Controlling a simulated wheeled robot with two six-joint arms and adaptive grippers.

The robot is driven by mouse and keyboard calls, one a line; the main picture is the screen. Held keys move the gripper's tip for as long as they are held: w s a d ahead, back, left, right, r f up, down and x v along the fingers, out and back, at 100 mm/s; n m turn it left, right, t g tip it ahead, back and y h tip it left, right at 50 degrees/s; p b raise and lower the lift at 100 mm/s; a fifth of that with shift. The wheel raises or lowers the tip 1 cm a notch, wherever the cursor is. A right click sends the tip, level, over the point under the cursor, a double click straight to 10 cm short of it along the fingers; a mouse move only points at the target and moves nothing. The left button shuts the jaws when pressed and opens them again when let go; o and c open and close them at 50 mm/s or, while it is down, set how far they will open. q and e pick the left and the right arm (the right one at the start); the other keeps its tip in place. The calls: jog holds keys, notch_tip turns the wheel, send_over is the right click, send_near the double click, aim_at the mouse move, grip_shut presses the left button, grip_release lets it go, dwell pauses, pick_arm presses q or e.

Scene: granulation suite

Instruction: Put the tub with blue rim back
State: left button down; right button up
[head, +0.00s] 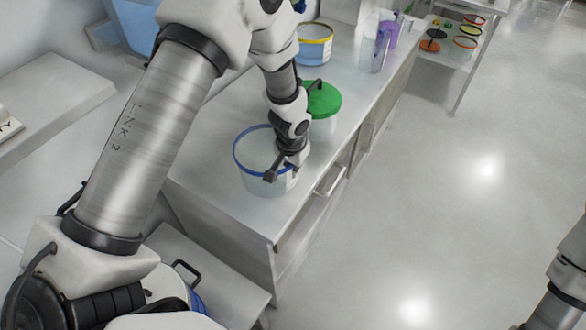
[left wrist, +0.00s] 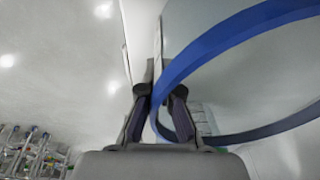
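The tub with blue rim (head: 240,161) stands open and upright on the steel counter (head: 215,196), near its front end. It is see-through, and its blue rim (left wrist: 215,38) crosses the left wrist view. My left gripper (head: 281,174) is at the tub's right side in the head view. In the left wrist view its fingers (left wrist: 158,92) straddle the rim and converge on the wall, seemingly shut on it. The exact contact is partly hidden behind the rim. My right gripper is out of view; only part of that arm shows at the lower right.
A tub with a green lid (head: 322,100) stands close behind. A yellow-rimmed tub (head: 315,45) and a clear container with purple contents (head: 377,52) are farther back. A blue-edged item (head: 197,303) shows partly behind my arm. The floor at right is clear.

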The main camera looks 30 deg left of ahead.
pick_arm(q)
jog(key=shift+w+d+f, duration=0.1)
jog(key=shift+w+f, duration=0.05)
jog(key=shift+f, duration=0.25)
jog(key=c, duration=1.6)
grip_release()
jog(key=shift+o, duration=1.4)
jog(key=shift+r, duration=0.35)
notch_tip(320, 180, up, 12)
jog(key=s, duration=0.2)
jog(key=shift+d+f+b, duration=0.25)
jog(key=shift+d+b, duration=0.05)
jog(key=shift+s, duration=0.1)
